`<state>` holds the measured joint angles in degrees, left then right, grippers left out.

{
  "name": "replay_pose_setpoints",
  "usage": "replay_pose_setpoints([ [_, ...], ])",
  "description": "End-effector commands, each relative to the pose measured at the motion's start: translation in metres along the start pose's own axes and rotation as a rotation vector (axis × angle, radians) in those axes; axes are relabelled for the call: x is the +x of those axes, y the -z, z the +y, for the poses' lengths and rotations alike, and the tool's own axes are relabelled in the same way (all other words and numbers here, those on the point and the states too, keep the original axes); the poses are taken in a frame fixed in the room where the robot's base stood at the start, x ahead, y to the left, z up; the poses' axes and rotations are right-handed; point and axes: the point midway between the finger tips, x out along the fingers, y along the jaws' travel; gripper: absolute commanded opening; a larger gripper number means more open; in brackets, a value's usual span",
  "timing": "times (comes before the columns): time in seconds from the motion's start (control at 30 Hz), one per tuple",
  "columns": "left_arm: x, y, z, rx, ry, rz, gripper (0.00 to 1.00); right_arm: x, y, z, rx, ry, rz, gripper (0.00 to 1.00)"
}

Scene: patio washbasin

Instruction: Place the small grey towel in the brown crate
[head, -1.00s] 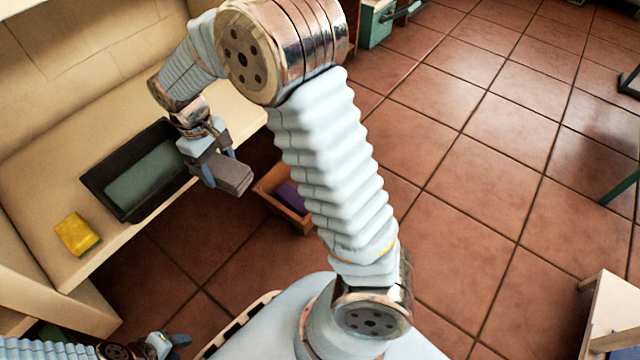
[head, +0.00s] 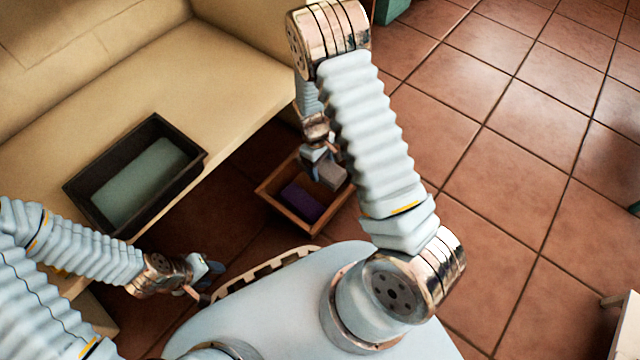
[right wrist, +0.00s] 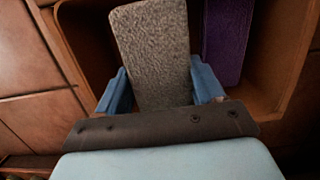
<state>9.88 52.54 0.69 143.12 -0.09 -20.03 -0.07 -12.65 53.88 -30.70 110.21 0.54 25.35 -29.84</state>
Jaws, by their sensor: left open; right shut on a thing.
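The small grey towel (head: 331,175) is a folded block held by my right gripper (head: 323,165) over the right part of the brown crate (head: 271,206). In the right wrist view the towel (right wrist: 152,50) sits between the two blue fingers of my right gripper (right wrist: 160,92), with the crate's wall (right wrist: 80,35) around it. I cannot tell whether the towel touches the crate floor. A purple folded cloth (head: 302,202) lies in the crate beside it, and also shows in the right wrist view (right wrist: 228,38). My left gripper (head: 207,282) is open and empty at the lower left.
A dark tray (head: 84,180) with a grey-green folded cloth (head: 140,180) in it stands on the beige counter (head: 235,65). The crate stands on the tiled floor below the counter edge. The tiled floor (head: 540,170) to the right is largely clear.

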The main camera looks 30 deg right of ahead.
Motion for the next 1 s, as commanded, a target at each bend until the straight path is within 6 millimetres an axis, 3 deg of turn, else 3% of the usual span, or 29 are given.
replay_pose_setpoints([
  [0.03,0.006,0.000,-0.002,0.000,0.000,0.001,0.43,0.015,0.002,0.000,0.002,0.000,-0.002,0.29],
  [0.1,0.009,0.000,-0.004,0.000,0.000,0.002,0.43,0.027,0.003,0.000,0.001,0.000,-0.003,0.29],
  [0.5,0.022,0.001,-0.008,-0.001,0.000,0.005,0.43,0.074,0.011,0.000,0.002,0.000,-0.001,0.29],
  [0.87,0.024,0.001,-0.009,-0.001,0.000,0.006,0.43,0.078,0.012,0.000,0.002,0.000,0.001,0.29],
  [0.9,0.023,0.001,-0.009,-0.001,0.000,0.006,0.43,0.077,0.012,0.000,0.002,0.000,0.001,0.71],
  [1.0,0.022,0.001,-0.009,-0.001,0.000,0.007,0.43,0.077,0.012,0.000,0.002,0.000,0.000,0.86],
])
